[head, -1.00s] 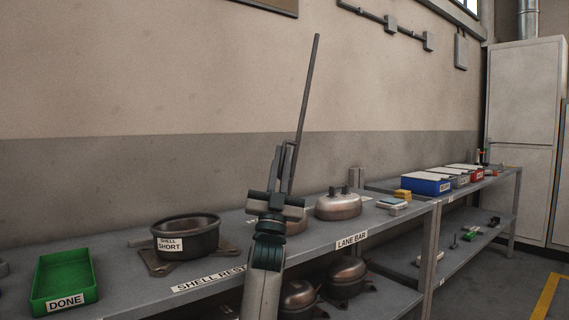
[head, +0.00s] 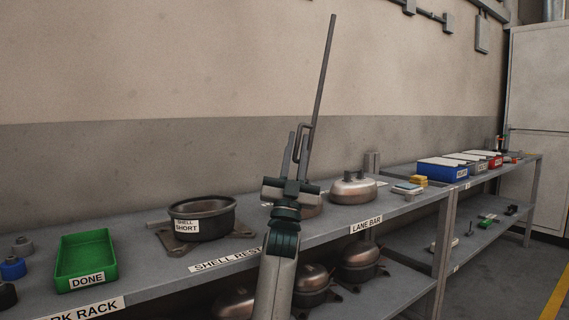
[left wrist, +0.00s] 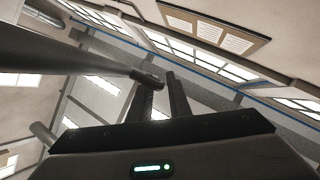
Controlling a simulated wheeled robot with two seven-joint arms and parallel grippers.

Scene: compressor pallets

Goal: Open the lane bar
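The lane bar (head: 321,80) is a long thin grey rod. It stands steeply raised above the bench, its top leaning a little right, with a small bracket-like handle near its lower part. My left gripper (head: 296,142) is at this handle, fingers pointing up and a gap showing between them. In the left wrist view the bar (left wrist: 75,62) comes in from the left, and its end is close to the fingertips (left wrist: 161,80). Whether the handle touches a finger I cannot tell. The bar's foot is hidden behind my gripper. My right gripper is not in view.
The bench edge carries a LANE BAR label (head: 366,225). A dark shell pot (head: 203,222) stands left of my arm, and a green DONE tray (head: 86,262) farther left. A copper-coloured compressor dome (head: 353,190) stands right. A blue bin (head: 440,172) stands farther right. More compressors sit below.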

